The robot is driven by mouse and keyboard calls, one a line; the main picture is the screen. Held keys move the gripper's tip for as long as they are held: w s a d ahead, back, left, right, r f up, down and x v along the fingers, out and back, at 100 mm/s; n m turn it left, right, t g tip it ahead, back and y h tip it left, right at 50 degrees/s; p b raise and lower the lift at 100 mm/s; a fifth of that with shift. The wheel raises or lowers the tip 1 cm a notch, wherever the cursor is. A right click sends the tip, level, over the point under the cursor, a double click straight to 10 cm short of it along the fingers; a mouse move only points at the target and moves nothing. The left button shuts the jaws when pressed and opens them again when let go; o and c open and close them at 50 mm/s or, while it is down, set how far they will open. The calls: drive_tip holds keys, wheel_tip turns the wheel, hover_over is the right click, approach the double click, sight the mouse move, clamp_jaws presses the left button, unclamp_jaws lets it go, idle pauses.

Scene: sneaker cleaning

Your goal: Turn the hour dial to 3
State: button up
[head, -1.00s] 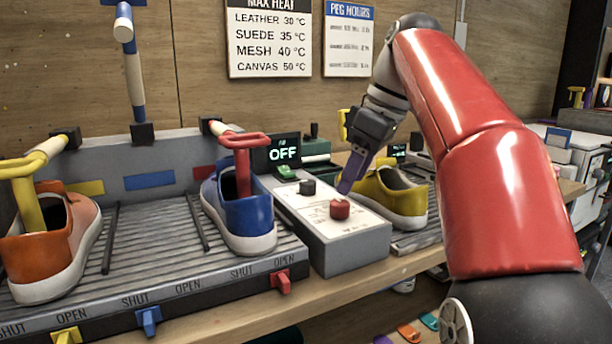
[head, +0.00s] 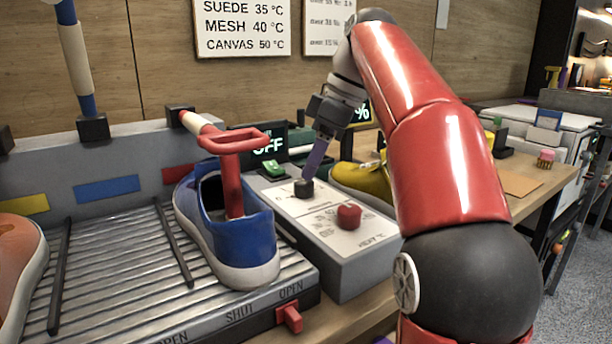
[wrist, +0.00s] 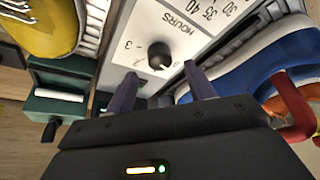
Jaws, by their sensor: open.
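The hour dial is a small black knob (head: 304,187) on the top panel of a grey control box (head: 362,266). In the wrist view the black knob (wrist: 160,56) sits beside the printed word HOURS, with a 2 and a 3 on the panel near it. Its pointer is too unclear to read. My gripper (head: 312,172) points down at the knob. In the wrist view my gripper (wrist: 160,76) is open, with one purple finger toward each side of the knob and nothing held. I cannot tell whether the fingers touch it.
A red knob (head: 349,215) stands nearer on the same panel, beside temperature numbers. A green switch (head: 272,169) and an OFF display (head: 262,146) are at the back. A blue sneaker (head: 247,240) stands left on a ribbed rack; a yellow shoe (head: 350,180) is behind the box.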

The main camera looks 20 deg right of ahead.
sight(304, 188)
drive_tip(key=shift+x, duration=2.1)
drive_tip(key=c, duration=1)
